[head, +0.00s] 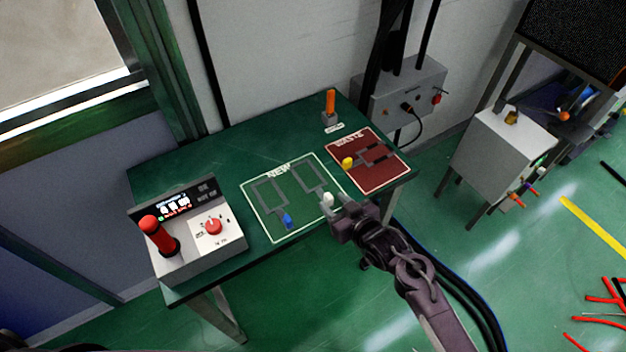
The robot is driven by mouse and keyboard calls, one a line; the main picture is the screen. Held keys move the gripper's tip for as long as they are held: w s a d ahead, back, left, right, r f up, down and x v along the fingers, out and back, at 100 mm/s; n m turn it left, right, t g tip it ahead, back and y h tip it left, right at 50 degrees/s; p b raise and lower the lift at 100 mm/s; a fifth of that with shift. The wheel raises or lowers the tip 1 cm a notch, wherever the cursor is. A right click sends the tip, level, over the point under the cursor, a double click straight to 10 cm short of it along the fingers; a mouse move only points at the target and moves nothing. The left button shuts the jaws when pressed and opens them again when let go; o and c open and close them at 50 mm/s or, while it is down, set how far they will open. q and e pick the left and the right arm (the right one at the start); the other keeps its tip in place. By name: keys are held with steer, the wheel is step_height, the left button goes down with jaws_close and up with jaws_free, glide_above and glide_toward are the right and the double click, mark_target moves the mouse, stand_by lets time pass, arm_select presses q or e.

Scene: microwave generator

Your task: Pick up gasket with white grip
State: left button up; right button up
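The gasket with the white grip (328,198) lies on the right side of the green NEW mat (257,221). Its grey rectangular frame reaches up and left from the grip. My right gripper (335,211) is at the mat's lower right edge, close by the white grip. Its fingers look apart, with nothing visibly held; whether they touch the grip I cannot tell. A second gasket with a blue grip (287,221) lies on the left side of the same mat. My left gripper is not in view.
A gasket with a yellow grip (348,162) lies on the red WASTE mat (389,177). An orange-handled tool (330,102) stands in a holder at the back. A control box (198,254) with a red lever (158,235) is at the left. A wall box (410,95) stands behind.

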mark_target(332, 201)
steer(key=x, duration=0.3)
steer(key=shift+w+f, duration=0.1)
steer(key=shift+w, duration=0.05)
jaws_close()
